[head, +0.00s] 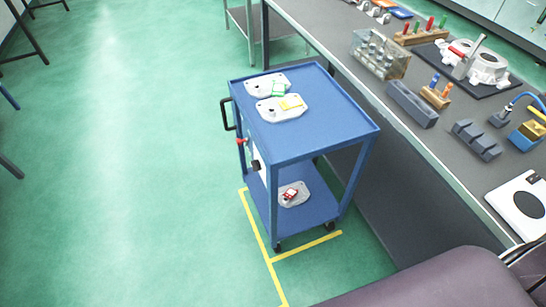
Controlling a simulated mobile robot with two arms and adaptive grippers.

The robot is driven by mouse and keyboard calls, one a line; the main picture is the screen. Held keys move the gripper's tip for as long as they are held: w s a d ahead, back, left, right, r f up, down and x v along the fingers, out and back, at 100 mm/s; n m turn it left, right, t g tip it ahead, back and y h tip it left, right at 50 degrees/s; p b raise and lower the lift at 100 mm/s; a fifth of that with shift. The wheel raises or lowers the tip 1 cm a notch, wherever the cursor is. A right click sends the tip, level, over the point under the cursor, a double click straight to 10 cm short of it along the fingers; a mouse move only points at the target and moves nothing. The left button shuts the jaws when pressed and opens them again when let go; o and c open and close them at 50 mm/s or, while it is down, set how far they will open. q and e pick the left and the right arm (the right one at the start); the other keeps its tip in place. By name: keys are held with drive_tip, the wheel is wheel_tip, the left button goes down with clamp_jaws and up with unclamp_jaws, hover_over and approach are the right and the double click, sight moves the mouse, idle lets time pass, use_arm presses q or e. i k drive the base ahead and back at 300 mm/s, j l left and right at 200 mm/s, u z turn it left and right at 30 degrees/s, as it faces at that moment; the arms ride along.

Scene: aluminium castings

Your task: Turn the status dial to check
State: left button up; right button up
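A small dark knob (256,165), which looks like the status dial, sits on a white plate (263,174) on the left side of the blue cart (313,130). The plate is seen almost edge-on, so its markings and the dial's pointing direction cannot be read. Neither of my grippers is in the head view, so nothing of mine is seen touching the dial.
A black handle (226,114) projects left. A grey workbench (440,140) runs along the right. Green floor (130,180) left of the cart is clear.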

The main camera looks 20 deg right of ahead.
sight(256, 166)
drive_tip(key=z, duration=0.6)
drive_tip(key=i+j+z, duration=0.15)
drive_tip(key=j+z, duration=0.3)
drive_tip(key=i+j+z, duration=0.1)
drive_tip(key=j+z, duration=0.85)
